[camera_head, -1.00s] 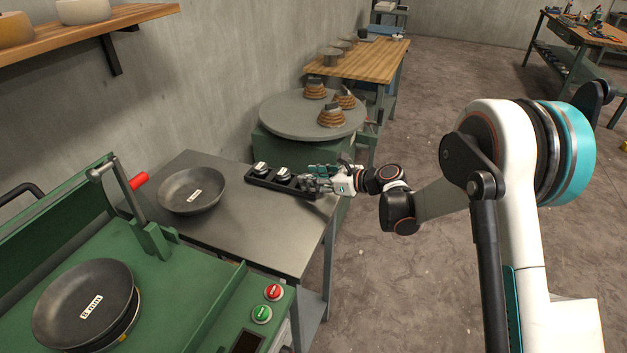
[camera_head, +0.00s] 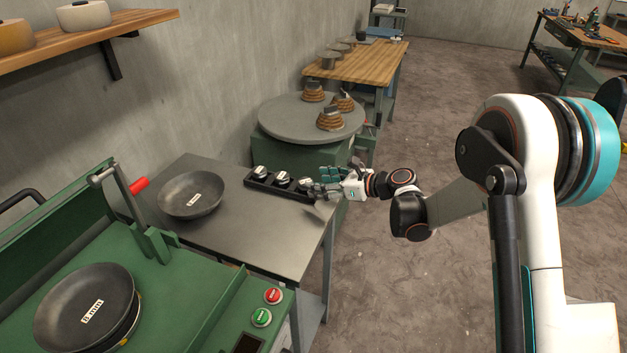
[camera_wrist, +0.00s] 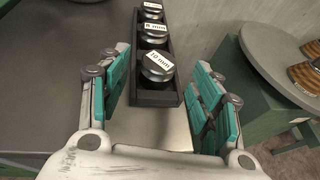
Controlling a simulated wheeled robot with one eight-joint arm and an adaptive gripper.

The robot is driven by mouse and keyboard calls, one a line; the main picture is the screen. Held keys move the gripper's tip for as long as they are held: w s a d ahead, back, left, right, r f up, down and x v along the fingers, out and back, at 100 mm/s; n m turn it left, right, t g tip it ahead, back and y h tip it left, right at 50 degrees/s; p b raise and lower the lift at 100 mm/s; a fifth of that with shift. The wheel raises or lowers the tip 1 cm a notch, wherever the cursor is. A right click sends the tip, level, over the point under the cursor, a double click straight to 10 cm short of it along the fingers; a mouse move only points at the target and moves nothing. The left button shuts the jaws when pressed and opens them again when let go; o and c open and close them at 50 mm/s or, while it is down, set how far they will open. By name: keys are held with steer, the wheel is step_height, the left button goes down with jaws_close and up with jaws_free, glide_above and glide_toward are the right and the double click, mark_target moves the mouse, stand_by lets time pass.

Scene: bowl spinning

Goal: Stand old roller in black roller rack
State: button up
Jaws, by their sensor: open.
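The black roller rack (camera_head: 274,190) lies along the far right edge of the grey metal table. In the wrist view the rack (camera_wrist: 155,99) holds three silver-and-black rollers with white labels. The nearest roller (camera_wrist: 157,66) reads 10 mm and stands upright in the near end of the rack. The middle roller (camera_wrist: 153,34) and the far roller (camera_wrist: 150,11) stand behind it. I cannot tell from its look which is the old roller. My gripper (camera_head: 320,185) is at the rack's right end, open and empty. Its teal fingers are spread to either side of the 10 mm roller, apart from it.
A dark pan (camera_head: 191,194) lies on the metal table (camera_head: 255,240). The green machine (camera_head: 190,290) with another pan (camera_head: 84,306) and a crank stands at front left. A round grey turntable (camera_head: 290,125) with brown stacked pieces stands behind the rack. The table's middle is clear.

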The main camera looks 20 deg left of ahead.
steer(key=p+v, duration=0.1)
steer(key=v, duration=0.7)
steer(key=shift+d+p, duration=0.2)
steer(key=shift+p, duration=0.15)
steer(key=shift+r, duration=0.15)
